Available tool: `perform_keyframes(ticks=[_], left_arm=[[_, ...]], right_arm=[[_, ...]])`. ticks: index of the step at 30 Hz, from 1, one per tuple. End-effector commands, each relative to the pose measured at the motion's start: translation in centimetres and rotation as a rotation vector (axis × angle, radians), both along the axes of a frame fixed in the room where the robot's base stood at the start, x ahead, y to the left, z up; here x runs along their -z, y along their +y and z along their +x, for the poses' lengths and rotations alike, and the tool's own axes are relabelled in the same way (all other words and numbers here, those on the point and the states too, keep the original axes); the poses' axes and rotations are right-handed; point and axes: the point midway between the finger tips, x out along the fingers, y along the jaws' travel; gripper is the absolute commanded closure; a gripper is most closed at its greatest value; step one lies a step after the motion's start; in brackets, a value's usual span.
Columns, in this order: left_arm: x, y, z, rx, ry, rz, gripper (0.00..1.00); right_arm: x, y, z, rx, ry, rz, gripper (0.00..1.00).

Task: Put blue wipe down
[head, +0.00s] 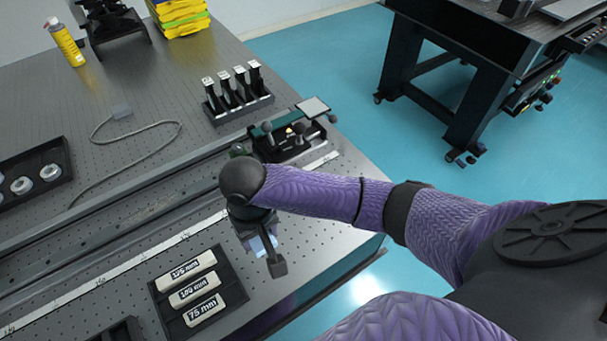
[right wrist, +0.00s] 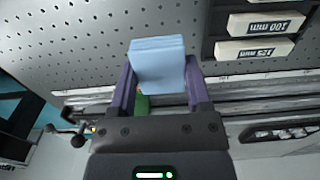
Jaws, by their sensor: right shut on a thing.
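The blue wipe (right wrist: 158,66) is a folded, light blue pad held between the two fingers of my right gripper (right wrist: 160,92) in the right wrist view. In the head view my right gripper (head: 264,254) hangs over the near right part of the optical table (head: 310,222), and a bit of the wipe (head: 262,243) shows between its fingers. The pad's lower part is hidden by the fingers. I cannot tell whether the wipe touches the table. My left gripper is not in view.
A black tray with labelled white blocks (head: 195,290) lies just left of the gripper. A rail (head: 120,228) with a mount (head: 290,138) runs behind it. A rack of black holders (head: 238,92) stands farther back. The perforated tabletop right of the tray is clear up to the edge.

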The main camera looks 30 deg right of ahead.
Motion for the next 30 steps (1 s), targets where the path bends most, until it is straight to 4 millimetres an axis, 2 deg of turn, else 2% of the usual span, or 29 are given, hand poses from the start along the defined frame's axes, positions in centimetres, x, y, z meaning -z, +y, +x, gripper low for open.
perform_keyframes(ticks=[3,6,9,15,25,26,30], left_arm=[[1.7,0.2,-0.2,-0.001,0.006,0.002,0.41],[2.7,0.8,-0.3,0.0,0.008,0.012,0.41],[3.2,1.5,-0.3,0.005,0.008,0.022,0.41],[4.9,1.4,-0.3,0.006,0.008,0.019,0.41],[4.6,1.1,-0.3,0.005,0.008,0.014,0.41],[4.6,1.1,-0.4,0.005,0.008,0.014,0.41],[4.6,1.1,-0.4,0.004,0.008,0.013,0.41]], right_arm=[[3.7,0.1,-0.3,-0.002,0.006,-0.004,0.85],[5.9,0.1,-0.3,-0.001,0.006,-0.005,0.85],[7.1,0.1,-0.2,-0.001,0.004,-0.005,0.85],[10.6,0.0,-0.2,-0.002,0.004,-0.005,0.85],[10.6,0.1,-0.2,-0.002,0.002,-0.003,0.85],[10.5,0.1,-0.2,-0.002,0.001,-0.003,0.31],[10.5,0.1,-0.2,-0.002,0.001,-0.003,0.02]])
